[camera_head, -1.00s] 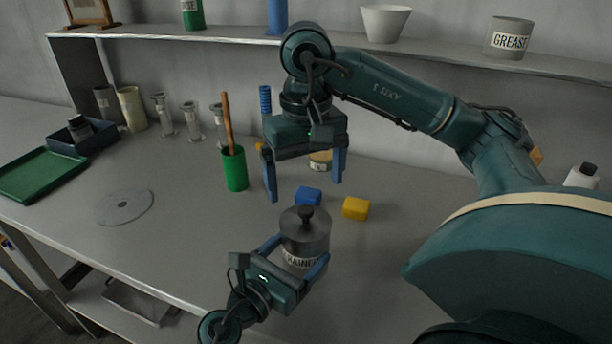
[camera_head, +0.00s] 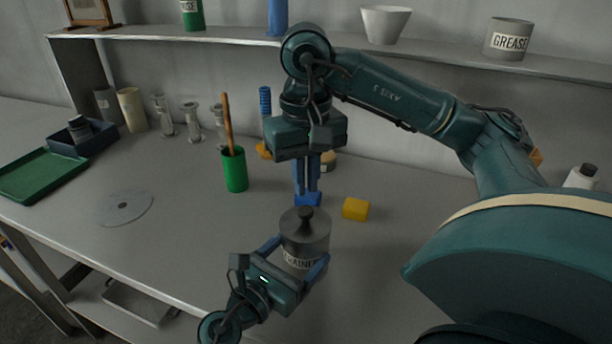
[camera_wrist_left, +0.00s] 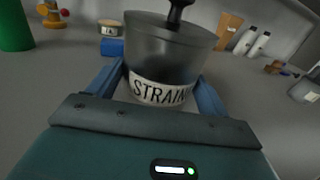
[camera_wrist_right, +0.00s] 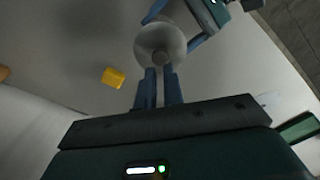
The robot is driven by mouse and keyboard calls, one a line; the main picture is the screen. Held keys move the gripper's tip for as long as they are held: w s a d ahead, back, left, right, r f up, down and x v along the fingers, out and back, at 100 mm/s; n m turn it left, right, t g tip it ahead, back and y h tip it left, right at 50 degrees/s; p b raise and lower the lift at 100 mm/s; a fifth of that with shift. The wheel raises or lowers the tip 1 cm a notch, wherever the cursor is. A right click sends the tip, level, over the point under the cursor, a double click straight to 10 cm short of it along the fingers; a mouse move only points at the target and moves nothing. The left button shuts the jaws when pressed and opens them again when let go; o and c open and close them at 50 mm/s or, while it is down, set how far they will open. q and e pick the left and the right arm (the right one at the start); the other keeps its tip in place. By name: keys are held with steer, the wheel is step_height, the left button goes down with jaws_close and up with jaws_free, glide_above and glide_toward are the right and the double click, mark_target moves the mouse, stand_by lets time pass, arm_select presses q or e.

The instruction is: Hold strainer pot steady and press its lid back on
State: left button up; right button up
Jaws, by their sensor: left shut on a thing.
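The grey strainer pot (camera_head: 303,256), labelled with partly covered lettering, stands upright on the bench; it also shows in the left wrist view (camera_wrist_left: 160,68). Its grey lid (camera_head: 305,222) with a dark knob (camera_head: 306,212) sits on top and looks level. I cannot tell whether it is fully seated. My left gripper (camera_head: 298,256) is shut around the pot's body, one finger on each side. My right gripper (camera_head: 306,192) points down, its fingers close together and nothing seen between them. It is above and apart from the knob, which shows beyond the fingertips in the right wrist view (camera_wrist_right: 160,58).
A blue block (camera_head: 309,199) lies behind the pot, partly covered by my right fingers. A yellow block (camera_head: 355,209) is to its right. A green cup (camera_head: 234,170) with a brown stick stands to the left, near a grey disc (camera_head: 126,207). The bench between is clear.

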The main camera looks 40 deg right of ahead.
mark_target(306, 210)
jaws_close()
steer(key=shift+f, duration=0.1)
steer(key=shift+f, duration=1.8)
steer(key=shift+r, duration=3.5)
arm_select(q)
steer(key=o, duration=1)
